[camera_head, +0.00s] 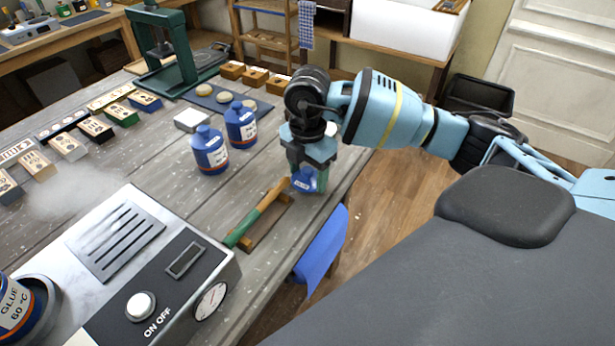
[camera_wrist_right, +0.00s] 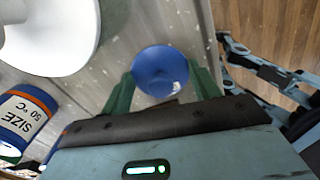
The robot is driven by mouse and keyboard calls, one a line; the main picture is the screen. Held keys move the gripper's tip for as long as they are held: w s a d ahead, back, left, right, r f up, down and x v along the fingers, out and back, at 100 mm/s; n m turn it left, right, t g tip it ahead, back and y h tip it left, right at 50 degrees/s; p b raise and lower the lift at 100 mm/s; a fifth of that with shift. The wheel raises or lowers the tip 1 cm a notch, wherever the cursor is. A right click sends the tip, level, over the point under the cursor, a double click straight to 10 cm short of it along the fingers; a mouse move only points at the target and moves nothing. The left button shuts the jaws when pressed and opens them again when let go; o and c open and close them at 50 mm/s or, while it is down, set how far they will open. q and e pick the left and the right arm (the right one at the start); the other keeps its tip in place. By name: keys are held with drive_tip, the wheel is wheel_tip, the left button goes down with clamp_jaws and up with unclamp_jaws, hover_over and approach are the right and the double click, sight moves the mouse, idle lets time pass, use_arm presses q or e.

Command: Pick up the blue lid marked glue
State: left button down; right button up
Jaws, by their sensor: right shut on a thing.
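My right gripper (camera_head: 307,178) is shut on a blue lid (camera_head: 304,182) near the table's right edge. In the right wrist view the lid (camera_wrist_right: 160,72) sits as a round blue disc between my two green fingers (camera_wrist_right: 161,90). A small pale label shows on the lid in the head view, too small to read. A blue pot marked GLUE 60 °C (camera_head: 14,308) stands in a dark ring at the lower left. My left gripper is not in view.
Two blue pots (camera_head: 210,152) (camera_head: 241,127) stand left of my gripper. The ON OFF heater (camera_head: 150,270) fills the front left. A blue cloth (camera_head: 322,250) hangs over the table edge.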

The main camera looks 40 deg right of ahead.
sight(308, 169)
wheel_tip(308, 169, up, 10)
idle(0.6)
